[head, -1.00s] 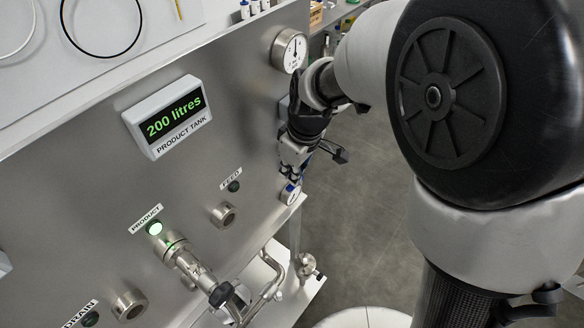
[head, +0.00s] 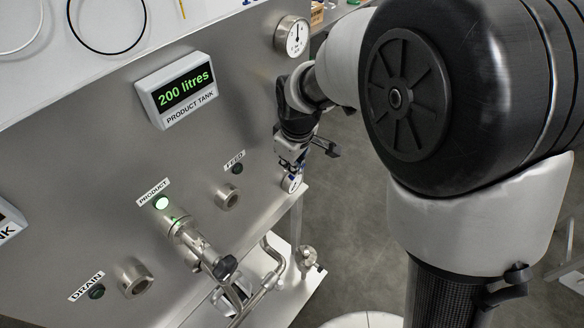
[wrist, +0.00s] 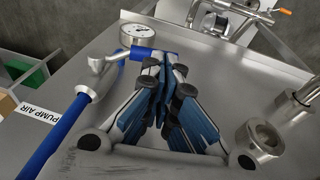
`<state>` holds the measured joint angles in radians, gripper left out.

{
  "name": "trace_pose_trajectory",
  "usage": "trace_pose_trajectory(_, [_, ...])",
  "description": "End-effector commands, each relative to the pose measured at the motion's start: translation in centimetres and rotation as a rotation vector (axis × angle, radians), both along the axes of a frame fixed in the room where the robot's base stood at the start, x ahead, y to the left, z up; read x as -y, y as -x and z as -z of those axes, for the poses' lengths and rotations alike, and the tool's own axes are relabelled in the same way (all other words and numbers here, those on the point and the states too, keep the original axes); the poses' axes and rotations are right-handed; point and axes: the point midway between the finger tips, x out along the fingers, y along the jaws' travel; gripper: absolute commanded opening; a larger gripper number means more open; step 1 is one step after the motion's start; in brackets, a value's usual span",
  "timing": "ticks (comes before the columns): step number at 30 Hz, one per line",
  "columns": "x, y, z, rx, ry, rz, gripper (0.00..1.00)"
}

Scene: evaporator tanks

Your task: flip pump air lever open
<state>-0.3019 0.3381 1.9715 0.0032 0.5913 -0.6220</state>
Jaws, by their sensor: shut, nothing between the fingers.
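In the wrist view, my gripper (wrist: 165,62) has its blue-padded fingers drawn together, with nothing between them. The fingertips are at the pump air fitting, over or against it; I cannot tell whether they touch. A short blue part (wrist: 143,54), perhaps the lever, shows just left of the fingertips, and the fingers hide what lies behind them. The "PUMP AIR" label (wrist: 39,109) is on the panel at left. In the head view, my gripper (head: 288,168) is at the panel's right edge, just above a small gauge (head: 292,183), and the lever cannot be made out.
A blue hose (wrist: 58,140) runs left of the fingers, and a round gauge (wrist: 137,35) is just beyond them. A metal port (wrist: 258,138) is at right. In the head view, a larger gauge (head: 292,36) is above my gripper, and a product valve (head: 203,248) protrudes at lower left.

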Motion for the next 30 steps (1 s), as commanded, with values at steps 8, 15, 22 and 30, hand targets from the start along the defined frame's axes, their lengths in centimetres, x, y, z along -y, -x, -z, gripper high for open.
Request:
trace_pose_trajectory(8, [-0.3,-0.2,2.6,0.091,0.072,-0.008,0.00])
trace_pose_trajectory(15, [-0.2,-0.3,3.8,0.218,0.171,-0.006,0.00])
trace_pose_trajectory(22, [0.1,-0.7,5.0,0.212,0.166,0.001,0.00])
trace_pose_trajectory(30, [0.6,-1.3,6.6,0.209,0.167,0.001,0.00])
